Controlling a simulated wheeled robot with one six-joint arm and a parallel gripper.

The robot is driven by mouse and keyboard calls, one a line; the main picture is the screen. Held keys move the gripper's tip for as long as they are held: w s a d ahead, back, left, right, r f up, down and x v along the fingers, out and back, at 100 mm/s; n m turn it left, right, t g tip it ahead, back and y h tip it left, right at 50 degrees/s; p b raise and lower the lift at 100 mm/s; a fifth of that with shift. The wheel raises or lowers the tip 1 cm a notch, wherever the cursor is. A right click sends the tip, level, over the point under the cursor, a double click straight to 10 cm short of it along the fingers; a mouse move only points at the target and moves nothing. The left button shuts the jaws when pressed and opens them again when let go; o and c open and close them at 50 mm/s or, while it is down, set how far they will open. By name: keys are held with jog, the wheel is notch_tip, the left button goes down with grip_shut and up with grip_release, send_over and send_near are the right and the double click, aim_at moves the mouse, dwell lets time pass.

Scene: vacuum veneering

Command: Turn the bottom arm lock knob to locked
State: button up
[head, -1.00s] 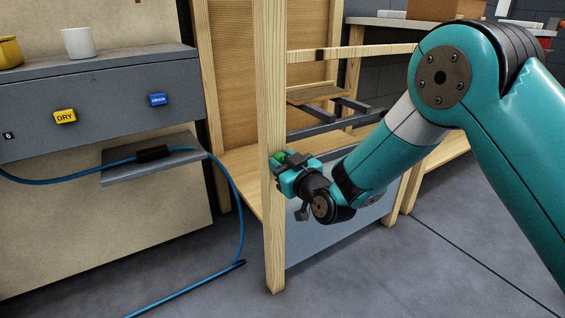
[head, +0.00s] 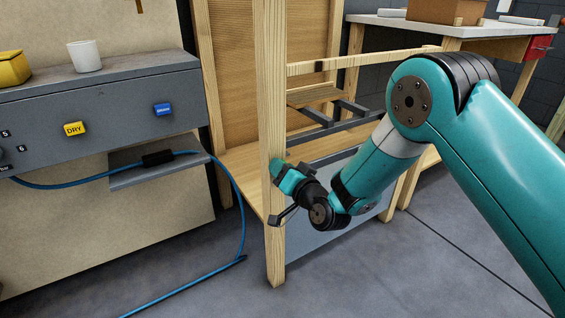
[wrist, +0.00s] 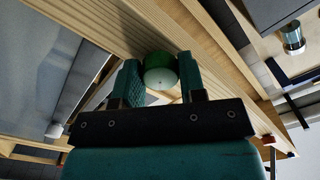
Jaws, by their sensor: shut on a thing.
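The knob (wrist: 160,70), green with a pale round face, sits against the wooden frame in the wrist view. My gripper (wrist: 160,78) has one finger on each side of it and is shut on it. In the head view my gripper (head: 280,172) is at the front wooden post (head: 273,110), and the knob is hidden there behind the gripper. I cannot read any lock marking or the knob's set position.
A grey panel with a yellow DRY tag (head: 75,129) and a blue tag (head: 162,109) stands at the left, with a white cup (head: 86,56) on top. A blue hose (head: 233,190) hangs down to the floor. A workbench (head: 400,22) stands behind at the right.

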jog(key=shift+s+m+p, duration=0.1)
jog(key=shift+m+p, duration=2.75)
jog(key=shift+m, duration=1.05)
jog(key=shift+a+m, duration=0.1)
jog(key=shift+m, duration=0.2)
jog(key=o, duration=0.9)
